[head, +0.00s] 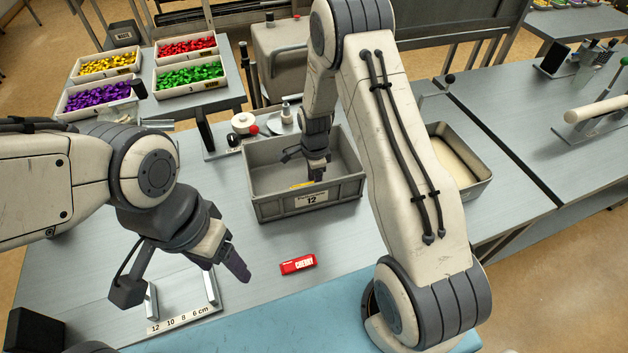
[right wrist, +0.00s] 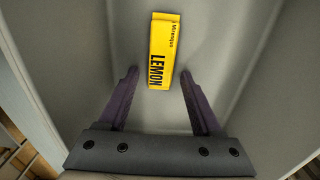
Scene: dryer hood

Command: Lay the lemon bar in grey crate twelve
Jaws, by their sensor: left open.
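The yellow lemon bar (right wrist: 163,50) lies on the floor of the crate in the right wrist view, with its lower end between the fingertips. In the head view only a yellow sliver of the bar (head: 302,184) shows over the front wall of grey crate twelve (head: 270,208). My right gripper (right wrist: 159,76) is open, with a gap on both sides of the bar. In the head view the right gripper (head: 318,176) reaches down into the crate. My left gripper (head: 240,272) is open and empty over the table, front left of the crate.
A red cherry bar (head: 298,264) lies on the table in front of the crate. A metal tray (head: 480,190) stands to the right, partly behind my right arm. Bins of coloured sweets (head: 188,76) stand at the back left. A marked gauge (head: 180,318) lies front left.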

